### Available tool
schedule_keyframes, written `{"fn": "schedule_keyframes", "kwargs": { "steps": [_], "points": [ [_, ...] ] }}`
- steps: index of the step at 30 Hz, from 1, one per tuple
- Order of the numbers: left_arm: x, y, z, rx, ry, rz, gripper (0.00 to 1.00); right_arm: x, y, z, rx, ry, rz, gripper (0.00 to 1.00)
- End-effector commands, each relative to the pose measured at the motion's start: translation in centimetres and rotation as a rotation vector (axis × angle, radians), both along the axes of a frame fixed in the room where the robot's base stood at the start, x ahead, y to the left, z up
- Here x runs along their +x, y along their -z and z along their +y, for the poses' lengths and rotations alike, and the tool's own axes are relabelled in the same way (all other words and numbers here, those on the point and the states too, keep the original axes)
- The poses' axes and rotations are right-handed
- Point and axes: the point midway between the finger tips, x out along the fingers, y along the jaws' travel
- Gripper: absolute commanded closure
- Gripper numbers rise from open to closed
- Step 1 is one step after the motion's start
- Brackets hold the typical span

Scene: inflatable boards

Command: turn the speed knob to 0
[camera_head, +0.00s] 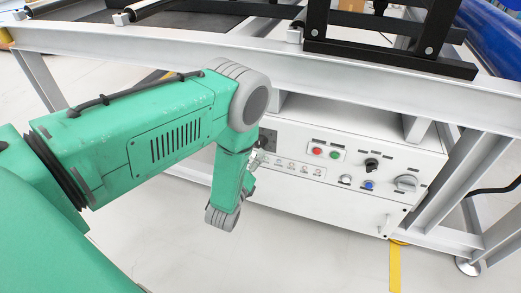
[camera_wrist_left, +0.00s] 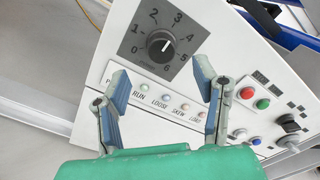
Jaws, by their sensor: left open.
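The speed knob (camera_wrist_left: 160,46) is a round black knob on a grey dial plate (camera_wrist_left: 184,72) numbered 0 to 6, in the left wrist view. Its white mark appears to point to the upper right, between 3 and 4. My left gripper (camera_wrist_left: 162,82) is open, its two blue-grey fingers spread below and either side of the knob, with nothing between them. In the head view my left gripper (camera_head: 253,162) is at the panel's left end, partly hidden by my arm.
The white control panel (camera_head: 345,205) has red (camera_head: 317,152) and green (camera_head: 335,155) buttons, a black selector (camera_head: 372,164), a blue button (camera_head: 369,185) and a grey rotary switch (camera_head: 406,183). A row of small lamps (camera_wrist_left: 165,99) lies below the dial. A white frame beam (camera_head: 380,80) runs above.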

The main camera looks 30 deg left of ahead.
Motion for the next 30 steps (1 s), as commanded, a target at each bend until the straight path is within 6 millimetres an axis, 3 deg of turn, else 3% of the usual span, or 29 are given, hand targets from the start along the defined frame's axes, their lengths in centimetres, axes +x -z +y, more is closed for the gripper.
{"fn": "schedule_keyframes", "kwargs": {
  "steps": [3, 9, 22, 26, 30],
  "points": [
    [2.4, 0.2, 0.7, -0.001, -0.002, -0.004, 0.45, 0.0, 1.2, 0.0, 0.0, 0.0, 0.0, 0.33],
    [5.0, 0.2, 1.2, -0.001, -0.001, -0.001, 0.45, 0.0, 2.1, 0.0, 0.0, 0.001, 0.0, 0.33],
    [5.9, 0.0, 1.4, -0.001, 0.001, 0.002, 0.45, 0.0, 2.3, 0.0, 0.0, 0.001, 0.0, 0.33],
    [5.9, 0.0, 1.4, -0.001, 0.001, 0.002, 0.91, 0.0, 2.3, 0.0, 0.0, 0.001, 0.0, 0.33],
    [5.9, 0.0, 1.5, -0.002, 0.0, 0.003, 0.94, 0.0, 2.3, 0.0, 0.0, 0.001, 0.0, 0.33]
  ]
}}
